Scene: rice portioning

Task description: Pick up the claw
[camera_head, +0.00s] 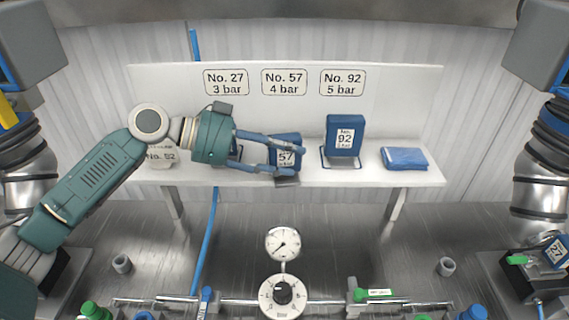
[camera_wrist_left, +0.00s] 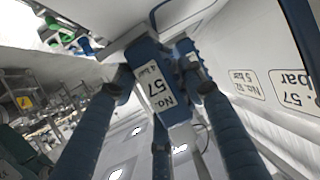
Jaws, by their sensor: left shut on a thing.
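My left gripper (camera_head: 284,158) reaches in from the left over the white shelf. Its long blue fingers are shut on a blue block labelled No. 57 (camera_head: 286,143), which sits tilted between them. In the left wrist view the No. 57 block (camera_wrist_left: 150,60) shows upside down, between the spread blue fingers (camera_wrist_left: 165,85). Its lower part in the head view is partly covered by a finger, and I cannot tell whether it still touches the shelf. No separate thing marked as a claw shows. My right gripper is not in view.
The white shelf (camera_head: 350,178) has signs No. 27, No. 57 and No. 92. A gauge (camera_head: 283,243) stands at the front. A No. 27 block (camera_head: 556,251) is at far right.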

